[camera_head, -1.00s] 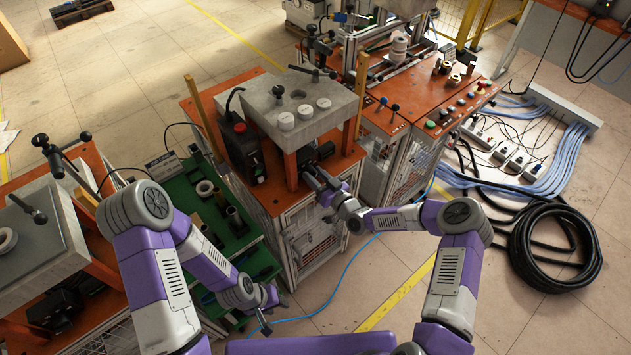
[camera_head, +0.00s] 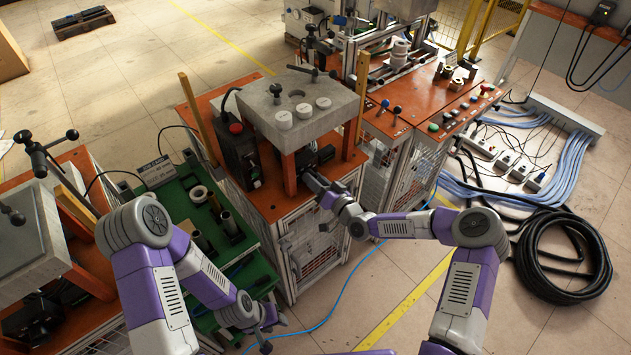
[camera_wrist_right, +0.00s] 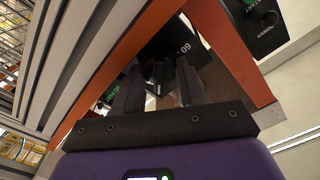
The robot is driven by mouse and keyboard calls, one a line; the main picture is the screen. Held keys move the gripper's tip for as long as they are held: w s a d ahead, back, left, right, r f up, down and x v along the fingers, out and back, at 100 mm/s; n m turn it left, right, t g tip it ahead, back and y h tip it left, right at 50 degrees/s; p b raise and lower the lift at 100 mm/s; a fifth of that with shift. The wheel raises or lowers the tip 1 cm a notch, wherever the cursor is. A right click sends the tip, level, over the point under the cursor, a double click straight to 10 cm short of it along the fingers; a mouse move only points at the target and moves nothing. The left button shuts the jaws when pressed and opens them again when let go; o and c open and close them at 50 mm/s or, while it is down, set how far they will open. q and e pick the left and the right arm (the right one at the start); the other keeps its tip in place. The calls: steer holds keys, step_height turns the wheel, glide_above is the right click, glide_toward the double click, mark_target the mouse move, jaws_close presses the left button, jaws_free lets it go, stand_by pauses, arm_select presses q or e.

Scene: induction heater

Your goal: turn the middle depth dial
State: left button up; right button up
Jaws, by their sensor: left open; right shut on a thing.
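The middle station (camera_head: 262,200) has an orange deck and a grey block (camera_head: 258,110) raised on orange posts. A dark unit (camera_head: 326,154) sits under the block. My right gripper (camera_head: 312,180) reaches in at the front of this unit. In the right wrist view, its two fingers (camera_wrist_right: 158,88) are shut on a small dark part, seemingly the depth dial (camera_wrist_right: 158,70). A black face marked "60" (camera_wrist_right: 184,48) lies just behind. Shadow and the fingers hide most of the dial, so its turn is unclear. My left gripper (camera_head: 268,330) is open and empty, low beside the green shelf.
A green shelf (camera_head: 180,190) with rings and tubes stands left of the station. A similar station (camera_head: 30,235) is at far left. A button console (camera_head: 410,105) stands to the right. Black coiled cable (camera_head: 565,255) and a blue hose (camera_head: 350,285) lie on the floor.

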steer(key=o, duration=1.1)
steer(key=shift+c, duration=0.2)
